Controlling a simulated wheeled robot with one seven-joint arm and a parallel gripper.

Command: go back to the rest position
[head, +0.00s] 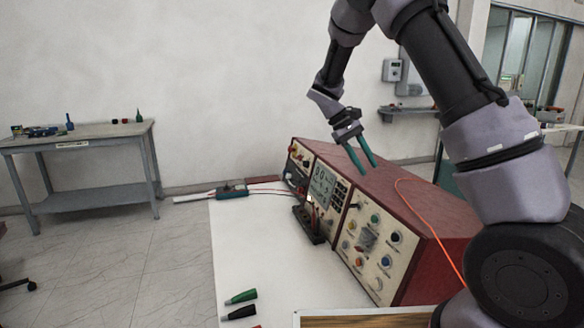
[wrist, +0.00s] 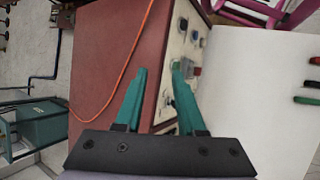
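My gripper (head: 363,160) has two teal fingers and hangs above the red instrument cabinet (head: 418,212), pointing down. In the wrist view the fingers of my gripper (wrist: 160,75) stand apart with nothing between them. The cabinet's red top (wrist: 108,60) and its pale front panel with knobs (wrist: 180,60) lie beyond the fingers. In the head view the front panel (head: 366,248) carries a display, knobs and sockets. I cannot tell from these views how high the fingertips are above the cabinet.
An orange cable (head: 425,222) runs over the cabinet top. A green plug (head: 241,296) and a black plug (head: 239,312) lie on the white table (head: 240,255). A small meter (head: 232,190) lies at its back. A grey workbench (head: 85,138) stands at the left, with open floor between.

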